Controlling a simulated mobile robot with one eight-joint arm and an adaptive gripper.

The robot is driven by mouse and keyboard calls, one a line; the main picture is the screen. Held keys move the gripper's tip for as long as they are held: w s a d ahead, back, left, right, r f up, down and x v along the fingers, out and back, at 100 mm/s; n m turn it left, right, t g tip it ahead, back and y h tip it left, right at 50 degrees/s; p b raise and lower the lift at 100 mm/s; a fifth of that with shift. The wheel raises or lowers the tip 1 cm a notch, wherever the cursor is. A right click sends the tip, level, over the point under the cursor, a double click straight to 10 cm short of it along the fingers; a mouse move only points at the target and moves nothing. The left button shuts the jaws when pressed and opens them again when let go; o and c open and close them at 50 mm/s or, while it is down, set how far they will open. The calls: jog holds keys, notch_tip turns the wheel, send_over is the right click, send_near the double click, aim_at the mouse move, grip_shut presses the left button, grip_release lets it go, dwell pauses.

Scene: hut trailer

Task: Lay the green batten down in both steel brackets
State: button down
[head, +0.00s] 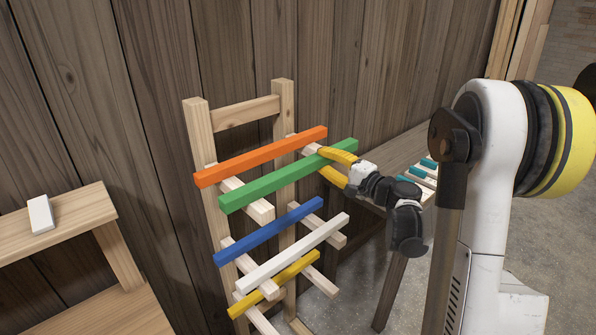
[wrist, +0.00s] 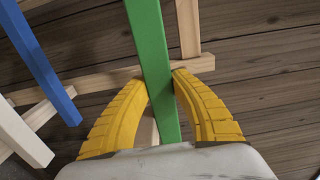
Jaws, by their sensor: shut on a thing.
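The green batten (head: 265,188) lies on the upper pair of pegs of a wooden rack, in front of the orange batten. My gripper (head: 338,165) is at its right end, with a yellow finger on each side. In the wrist view the green batten (wrist: 148,35) runs between the two fingertips of my gripper (wrist: 163,74), which close on its sides. The batten appears to be on or very near the pegs; I cannot tell if it is lifted. I cannot make out the steel brackets in either view.
The rack also holds an orange batten (head: 260,157), a blue batten (head: 268,232), a white batten (head: 295,252) and a yellow batten (head: 275,284). A bench with teal and pale pieces (head: 424,172) stands behind my gripper. A low wooden shelf (head: 75,215) is at left.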

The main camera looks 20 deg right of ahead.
jog(key=shift+r, duration=0.2)
jog(key=shift+r+p, duration=1.05)
jog(key=shift+r, duration=0.5)
jog(key=b+v, duration=0.1)
jog(key=v, duration=1.3)
